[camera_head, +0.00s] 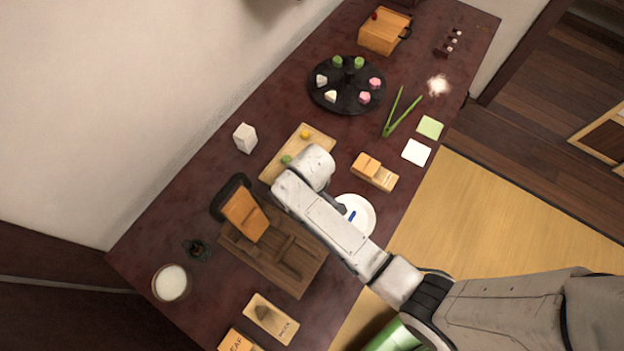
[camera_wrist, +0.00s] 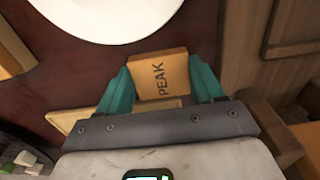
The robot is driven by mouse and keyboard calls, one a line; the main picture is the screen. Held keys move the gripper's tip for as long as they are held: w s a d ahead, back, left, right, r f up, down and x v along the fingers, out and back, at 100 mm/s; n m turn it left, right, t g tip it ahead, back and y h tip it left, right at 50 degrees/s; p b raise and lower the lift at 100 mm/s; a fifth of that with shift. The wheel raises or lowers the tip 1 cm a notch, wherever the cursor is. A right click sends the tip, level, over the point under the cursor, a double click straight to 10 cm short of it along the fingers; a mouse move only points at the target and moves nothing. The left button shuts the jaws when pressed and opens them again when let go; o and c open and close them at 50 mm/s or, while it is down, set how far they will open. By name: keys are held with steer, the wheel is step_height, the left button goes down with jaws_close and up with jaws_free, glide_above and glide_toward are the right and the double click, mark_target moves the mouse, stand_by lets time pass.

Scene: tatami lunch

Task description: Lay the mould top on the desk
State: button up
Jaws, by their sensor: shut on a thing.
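The mould top (camera_wrist: 161,75) is a tan wooden block with the word PEAK on it, seen in the wrist view between the fingers of my gripper (camera_wrist: 160,90). The two teal fingers are shut on its sides. Dark red desk surface (camera_wrist: 95,68) shows around it; I cannot tell whether the block touches it. In the head view my arm hides the gripper and the block. The desk (camera_head: 215,175) is the long dark red surface there.
A white plate (camera_head: 368,222) and a brown wooden stand (camera_head: 290,277) lie near my arm. A tan tray (camera_head: 270,176) holds small coloured balls. A two-part block (camera_head: 367,167) and a black turntable (camera_head: 325,102) stand farther off.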

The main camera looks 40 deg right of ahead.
steer(key=shift+f, duration=0.1)
steer(key=o, duration=1)
step_height(320, 180, up, 12)
steer(key=s+d+r+m+t, duration=0.1)
steer(key=s+d+m, duration=0.3)
steer(key=s, duration=1.2)
steer(key=d+r, duration=0.1)
steer(key=d, duration=0.2)
steer(key=shift+d, duration=0.4)
